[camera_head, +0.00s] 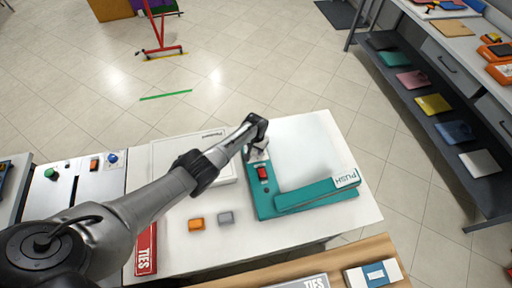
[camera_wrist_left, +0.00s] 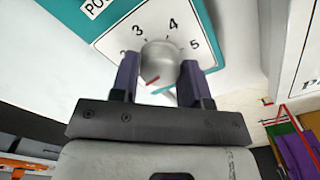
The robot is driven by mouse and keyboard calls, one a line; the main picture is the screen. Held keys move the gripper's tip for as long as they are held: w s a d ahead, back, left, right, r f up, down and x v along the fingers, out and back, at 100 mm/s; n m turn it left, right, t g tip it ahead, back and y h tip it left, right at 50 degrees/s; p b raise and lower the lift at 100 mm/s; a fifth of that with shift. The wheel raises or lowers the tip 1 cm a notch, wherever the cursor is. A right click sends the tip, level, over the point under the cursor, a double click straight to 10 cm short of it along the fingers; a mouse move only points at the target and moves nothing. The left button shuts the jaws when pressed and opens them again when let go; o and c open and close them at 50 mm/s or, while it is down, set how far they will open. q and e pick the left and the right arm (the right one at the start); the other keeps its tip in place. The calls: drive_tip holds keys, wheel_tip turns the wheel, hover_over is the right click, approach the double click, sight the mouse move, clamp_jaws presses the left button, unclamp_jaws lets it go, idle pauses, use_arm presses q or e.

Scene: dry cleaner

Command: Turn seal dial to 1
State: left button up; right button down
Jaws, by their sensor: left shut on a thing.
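The teal heat sealer (camera_head: 264,201) stands on the white table, with a red switch (camera_head: 263,173) and an arm marked PUSH (camera_head: 345,179). Its seal dial is a round grey knob (camera_wrist_left: 161,60) on a white number plate (camera_wrist_left: 205,57) in the left wrist view. The digits 3, 4 and 5 show; a partly covered digit lies left of 3. A red mark on the knob is at its lower left; what it points at is hidden. My left gripper (camera_head: 257,138) has its fingers (camera_wrist_left: 158,82) shut on the knob's sides. My right gripper is out of view.
A white box (camera_head: 183,152) lies left of the sealer under my left arm. A red TIES box (camera_head: 146,250) is at the front left.

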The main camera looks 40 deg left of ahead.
use_arm(q)
drive_tip(key=o, duration=0.9)
drive_tip(key=shift+o, duration=0.2)
drive_tip(key=shift+r, duration=0.3)
wheel_tip(320, 180, up, 13)
drive_tip(key=p, duration=0.4)
drive_tip(key=shift+r, duration=0.1)
